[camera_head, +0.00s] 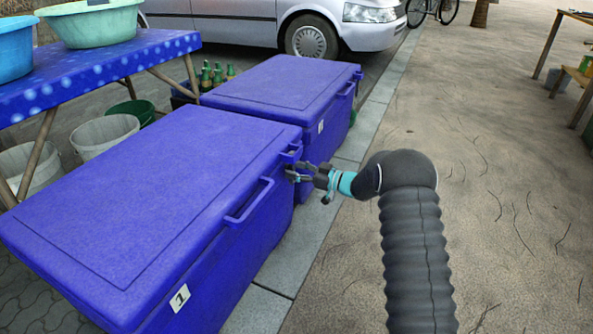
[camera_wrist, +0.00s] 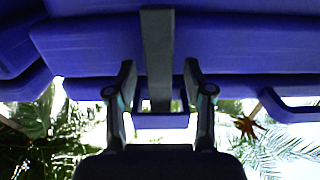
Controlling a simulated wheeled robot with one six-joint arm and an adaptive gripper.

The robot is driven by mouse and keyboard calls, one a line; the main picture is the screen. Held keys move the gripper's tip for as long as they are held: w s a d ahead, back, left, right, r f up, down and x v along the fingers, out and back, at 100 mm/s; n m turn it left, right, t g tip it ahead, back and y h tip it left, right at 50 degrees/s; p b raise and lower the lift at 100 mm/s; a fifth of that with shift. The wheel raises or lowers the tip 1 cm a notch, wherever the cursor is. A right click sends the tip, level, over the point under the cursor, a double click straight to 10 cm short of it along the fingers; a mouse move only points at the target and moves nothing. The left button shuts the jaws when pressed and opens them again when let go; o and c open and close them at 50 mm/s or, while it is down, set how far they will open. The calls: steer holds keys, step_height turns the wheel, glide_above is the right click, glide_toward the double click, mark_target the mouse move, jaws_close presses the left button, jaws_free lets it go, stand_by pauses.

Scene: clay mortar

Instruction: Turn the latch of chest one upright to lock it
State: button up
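Chest one (camera_head: 150,190) is the near blue chest with a "1" label (camera_head: 181,298) on its front; its lid is down. My gripper (camera_head: 298,174) is at the far end of its front, by the lid edge. In the wrist view, my gripper's fingers (camera_wrist: 160,72) are apart, one on each side of a dark grey bar (camera_wrist: 158,45) that looks like the latch. The bar runs vertically in that picture, across the blue chest (camera_wrist: 85,45). I see a gap on each side and no clear contact. In the head view, my gripper hides the latch area.
A second blue chest (camera_head: 285,88) stands just behind chest one. A blue handle (camera_head: 250,201) sticks out from chest one's front. A blue table (camera_head: 110,68) with basins, and buckets (camera_head: 103,135) beneath, stands left. The pavement (camera_head: 480,150) right is clear.

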steer(key=v, duration=1.2)
